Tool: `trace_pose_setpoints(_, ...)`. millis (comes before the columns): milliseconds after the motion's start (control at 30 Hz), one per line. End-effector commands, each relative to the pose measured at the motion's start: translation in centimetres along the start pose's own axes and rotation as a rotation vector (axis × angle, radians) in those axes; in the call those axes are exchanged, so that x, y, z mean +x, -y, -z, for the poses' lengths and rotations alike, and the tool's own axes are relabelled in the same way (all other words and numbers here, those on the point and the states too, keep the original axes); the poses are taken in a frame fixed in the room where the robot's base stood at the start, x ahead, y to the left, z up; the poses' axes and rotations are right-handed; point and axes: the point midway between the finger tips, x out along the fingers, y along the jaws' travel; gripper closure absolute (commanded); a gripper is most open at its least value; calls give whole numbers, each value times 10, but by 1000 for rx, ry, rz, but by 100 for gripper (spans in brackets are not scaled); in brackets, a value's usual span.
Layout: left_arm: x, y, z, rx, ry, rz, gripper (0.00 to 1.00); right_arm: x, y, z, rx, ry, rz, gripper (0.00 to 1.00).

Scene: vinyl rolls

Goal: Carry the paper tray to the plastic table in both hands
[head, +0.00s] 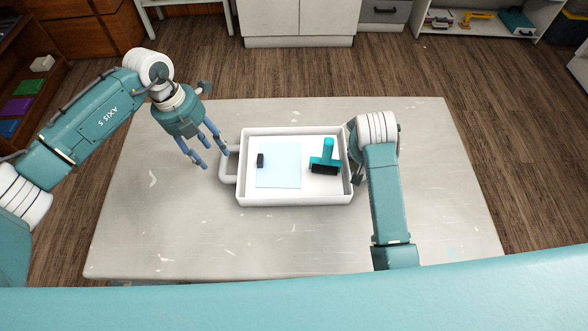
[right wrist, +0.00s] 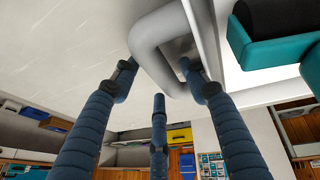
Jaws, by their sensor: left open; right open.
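The white paper tray (head: 293,201) sits flat on a pale, scuffed table (head: 165,235). It holds a light blue sheet (head: 280,170), a small black block (head: 260,160) and a teal-handled roller (head: 327,152). My left gripper (head: 215,158) is open, its fingers pointing down just beside the tray's left handle (head: 227,178). My right gripper is mostly hidden behind its own wrist at the tray's right side in the head view. In the right wrist view my right gripper (right wrist: 155,78) is open, its fingers spread close to the right handle (right wrist: 142,38); contact is unclear.
The table is otherwise clear around the tray. A white cabinet (head: 300,22) and a low shelf with tools (head: 478,20) stand beyond it. A dark wooden shelf (head: 28,100) with coloured items is at the left. Wooden floor (head: 445,65) lies around the table.

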Motion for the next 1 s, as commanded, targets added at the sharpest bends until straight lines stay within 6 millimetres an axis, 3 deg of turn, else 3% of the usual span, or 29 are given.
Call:
trace_pose_setpoints(300, 0, 0, 0, 0, 0, 0, 53, -66, 0, 1, 1, -5, 2, 53)
trace_pose_setpoints(500, 0, 0, 0, 0, 0, 0, 53, -98, 0, 0, 1, -1, 2, 53)
trace_pose_setpoints(667, 0, 0, 0, 0, 0, 0, 53, -109, -1, -1, 0, 1, 0, 53)
trace_pose_setpoints(933, 0, 0, 0, 0, 0, 1, 53, -110, -1, -1, 0, 2, 0, 53)
trace_pose_setpoints(1000, 0, 0, 0, 0, 0, 1, 39, -110, -1, -1, 0, 2, 0, 53)
